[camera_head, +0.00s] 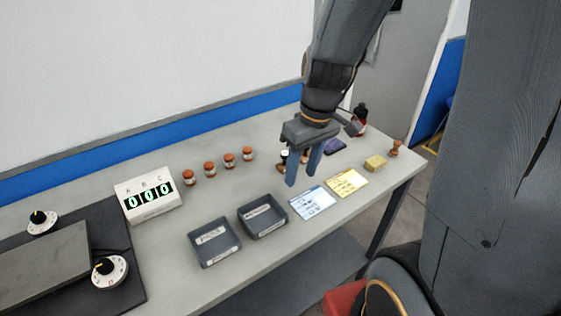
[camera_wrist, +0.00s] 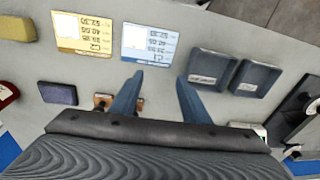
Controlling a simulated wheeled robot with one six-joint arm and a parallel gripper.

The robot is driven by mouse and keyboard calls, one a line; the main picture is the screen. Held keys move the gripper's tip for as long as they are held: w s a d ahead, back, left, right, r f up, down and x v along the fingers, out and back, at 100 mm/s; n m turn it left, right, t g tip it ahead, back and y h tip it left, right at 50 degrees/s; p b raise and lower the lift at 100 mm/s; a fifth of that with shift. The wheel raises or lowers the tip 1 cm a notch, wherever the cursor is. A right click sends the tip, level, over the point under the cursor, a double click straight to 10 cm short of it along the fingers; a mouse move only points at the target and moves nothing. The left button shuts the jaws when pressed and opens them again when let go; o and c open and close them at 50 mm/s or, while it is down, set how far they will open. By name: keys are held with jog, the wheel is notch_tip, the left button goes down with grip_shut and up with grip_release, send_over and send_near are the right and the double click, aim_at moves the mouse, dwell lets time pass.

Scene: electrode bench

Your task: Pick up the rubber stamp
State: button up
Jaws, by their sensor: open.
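The rubber stamp (camera_head: 395,147), which looks like a small brown wooden piece with a rounded knob, stands upright at the far right end of the bench in the head view. I cannot make it out in the wrist view. My gripper (camera_head: 302,173) is open and empty, pointing down over the middle of the bench, well to the left of the stamp. In the wrist view my gripper (camera_wrist: 160,82) has its two blue fingers apart with bare bench between them.
A yellow sponge (camera_head: 375,163) lies just left of the stamp, with a purple pad (camera_head: 334,146) and a dark red bottle (camera_head: 361,120) nearby. Two cards (camera_head: 312,203) (camera_head: 346,183) and two dark trays (camera_head: 214,242) (camera_head: 263,216) lie along the front.

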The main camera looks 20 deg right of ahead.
aim_at(286, 153)
jog(key=w+d+r+n+t+y+p, duration=0.1)
jog(key=w+d+r+n+y+p, duration=0.15)
jog(key=w+n, duration=0.7)
jog(key=shift+m, duration=0.55)
jog(key=shift+w+p+x, duration=0.3)
jog(key=shift+p+x, duration=0.2)
jog(key=shift+x, duration=0.9)
jog(key=shift+w+p+x, duration=0.3)
jog(key=shift+p+x, duration=0.2)
jog(key=shift+x, duration=0.85)
jog(key=shift+w+p+x, duration=0.25)
jog(key=shift+p+x, duration=0.25)
jog(key=shift+x, duration=0.9)
jog(key=shift+a+r, duration=0.1)
jog(key=shift+r, duration=0.1)
jog(key=shift+c, duration=0.4)
grip_shut()
